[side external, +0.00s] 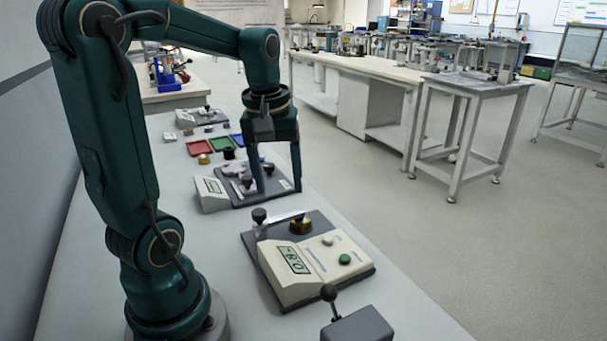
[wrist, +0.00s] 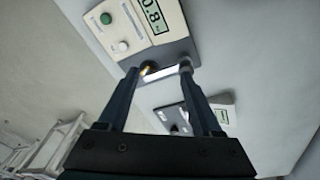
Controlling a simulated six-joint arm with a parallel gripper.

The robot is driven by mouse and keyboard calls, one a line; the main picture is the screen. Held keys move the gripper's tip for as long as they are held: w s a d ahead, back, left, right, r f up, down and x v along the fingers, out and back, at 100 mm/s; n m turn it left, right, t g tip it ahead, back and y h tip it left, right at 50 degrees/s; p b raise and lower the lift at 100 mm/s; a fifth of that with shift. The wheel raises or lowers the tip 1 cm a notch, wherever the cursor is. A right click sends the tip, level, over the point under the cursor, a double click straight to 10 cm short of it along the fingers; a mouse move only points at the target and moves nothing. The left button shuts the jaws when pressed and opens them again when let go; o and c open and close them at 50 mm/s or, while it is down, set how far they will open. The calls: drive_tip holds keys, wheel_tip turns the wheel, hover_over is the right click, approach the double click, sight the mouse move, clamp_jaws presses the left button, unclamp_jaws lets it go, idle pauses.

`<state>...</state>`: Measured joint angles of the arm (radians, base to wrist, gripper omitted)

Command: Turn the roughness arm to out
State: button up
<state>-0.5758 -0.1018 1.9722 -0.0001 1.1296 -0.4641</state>
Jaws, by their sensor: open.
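A beige unit (side external: 297,268) on a dark base, with a "0.8" display, stands nearest on the bench; it also shows in the wrist view (wrist: 135,30). At its back edge are a black-knobbed lever (side external: 260,216), upright, and a brass piece (side external: 301,225). No readable label tells whether this lever is the roughness arm. My gripper (side external: 277,188) is open and empty, pointing down over a second display unit (side external: 212,193) behind. Small dark knobs show between and beside its fingers. In the wrist view my fingertips (wrist: 158,72) overlap the near unit's back edge.
A grey box with a black ball lever (side external: 328,294) is at the bench's front. Red, green and blue trays (side external: 200,147) and a brass cup lie behind the second unit. A third unit (side external: 187,119) stands farther back. Bench surface left of the near unit is clear.

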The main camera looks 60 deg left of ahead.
sight(259, 212)
drive_tip(key=a+f+n, duration=0.1)
drive_tip(key=a, duration=0.1)
drive_tip(key=s+a+f+n+g, duration=0.1)
drive_tip(key=a+f, duration=0.1)
drive_tip(key=a, duration=0.1)
drive_tip(key=shift+s+a+n+h, duration=0.3)
drive_tip(key=shift+s+n+h, duration=0.05)
drive_tip(key=shift+n+h, duration=0.05)
drive_tip(key=shift+s+a+f, duration=0.15)
drive_tip(key=shift+f, duration=2.5)
clamp_jaws()
